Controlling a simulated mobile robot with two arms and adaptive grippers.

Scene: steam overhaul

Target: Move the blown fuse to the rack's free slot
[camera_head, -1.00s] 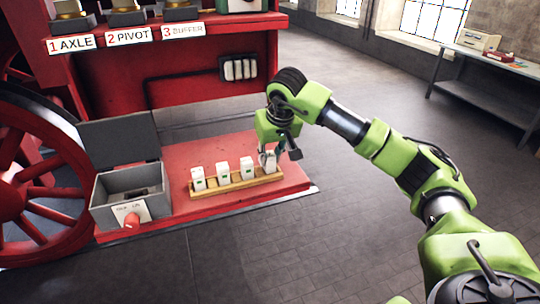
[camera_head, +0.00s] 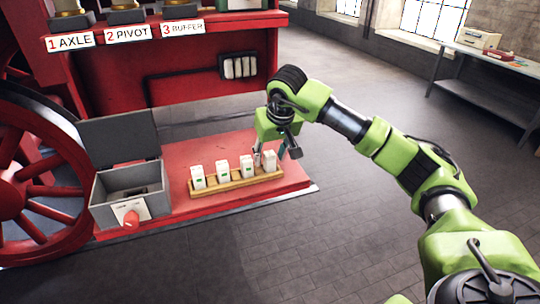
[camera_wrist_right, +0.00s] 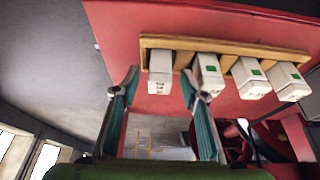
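A wooden rack (camera_head: 236,183) lies on the red deck and holds several white fuses in a row. Three of them, such as the leftmost fuse (camera_head: 198,178), have green marks. The fuse at the right end (camera_head: 270,162) shows dark markings and no green in the wrist view (camera_wrist_right: 160,74), so it looks like the blown fuse. It stands upright in the rack's end position. My right gripper (camera_head: 270,154) is open around this fuse, with a gap on each side between finger and fuse in the wrist view (camera_wrist_right: 160,86). My left gripper is not in view.
An open grey box (camera_head: 100,205) with a red knob (camera_head: 131,219) stands left of the rack. A black-framed fuse holder (camera_head: 238,68) sits on the red wall behind. The deck's edge is close to the rack's right end. A workbench (camera_head: 490,62) stands far right.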

